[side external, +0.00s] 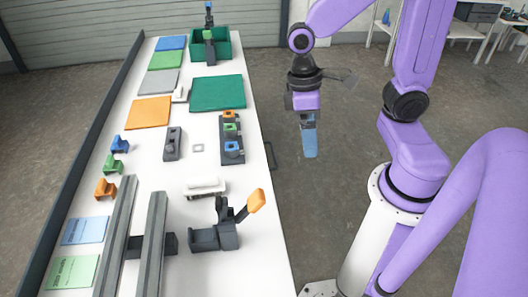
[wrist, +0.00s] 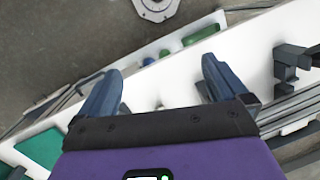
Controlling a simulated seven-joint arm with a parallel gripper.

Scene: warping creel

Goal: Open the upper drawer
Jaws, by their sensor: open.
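A dark bar handle (side external: 270,156) sits on the right-hand side of the white table, below its top edge. In the wrist view a dark bar that looks like this handle (wrist: 72,92) lies to the left of the left finger. The upper drawer's front is hardly visible from above, so I cannot tell its outline. My gripper (side external: 309,152) points down over the floor, to the right of the handle and apart from it. In the wrist view my gripper (wrist: 162,84) has its two blue-grey fingers spread with nothing held between them.
The white table (side external: 205,165) carries orange, grey and green mats, a dark clamp (side external: 222,235) with an orange lever, and rails (side external: 150,250). Green and blue items (wrist: 200,35) lie beyond the table edge; their support is unclear. Floor (side external: 320,220) around my gripper is clear.

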